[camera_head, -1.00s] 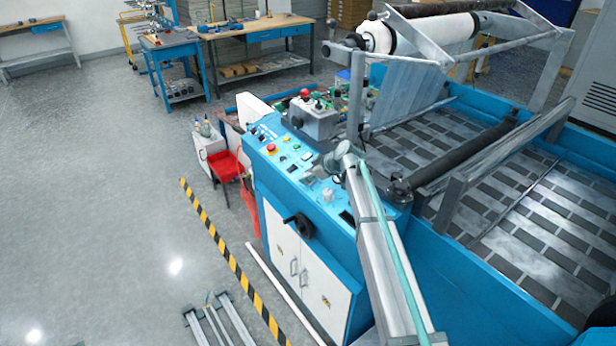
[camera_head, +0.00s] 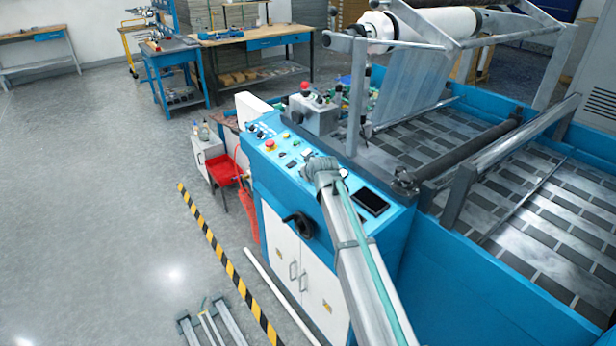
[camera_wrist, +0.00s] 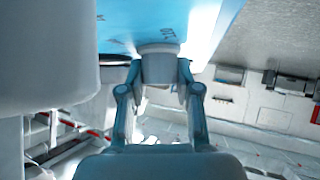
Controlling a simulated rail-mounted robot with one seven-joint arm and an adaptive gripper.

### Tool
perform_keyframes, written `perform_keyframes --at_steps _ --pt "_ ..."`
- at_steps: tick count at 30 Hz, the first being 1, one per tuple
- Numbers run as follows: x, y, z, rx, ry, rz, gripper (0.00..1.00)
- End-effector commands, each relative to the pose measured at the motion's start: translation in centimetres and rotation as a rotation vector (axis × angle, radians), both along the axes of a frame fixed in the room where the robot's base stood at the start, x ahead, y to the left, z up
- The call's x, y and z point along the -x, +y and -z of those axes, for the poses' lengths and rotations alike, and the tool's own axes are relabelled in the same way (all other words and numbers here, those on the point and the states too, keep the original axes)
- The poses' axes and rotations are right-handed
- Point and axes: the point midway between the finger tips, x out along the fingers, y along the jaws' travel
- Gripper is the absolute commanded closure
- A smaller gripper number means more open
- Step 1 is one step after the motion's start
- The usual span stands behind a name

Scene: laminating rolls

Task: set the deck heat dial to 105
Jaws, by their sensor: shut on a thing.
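The deck heat dial appears to be the pale grey round knob (camera_wrist: 160,66) in the wrist view, standing out from the blue panel face (camera_wrist: 135,25). Small dark marks show on the panel near it, too partial to read as a setting. My gripper (camera_wrist: 161,86) is shut on this knob, one finger on each side. In the head view the end of my arm is over the blue control panel (camera_head: 283,170) and hides the knob and the fingers.
The panel also carries a red stop button (camera_head: 270,145), several small switches, and a dark screen (camera_head: 370,202). A black handwheel (camera_head: 298,224) sticks out from the cabinet front below. The metal roller frame (camera_head: 480,165) stands to the right.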

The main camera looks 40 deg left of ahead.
Motion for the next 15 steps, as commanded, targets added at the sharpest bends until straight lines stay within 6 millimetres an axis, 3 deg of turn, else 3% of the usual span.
perform_keyframes --at_steps 15 --pt "0.07 0.34 0.99 -0.101 -0.027 0.466 1.0"
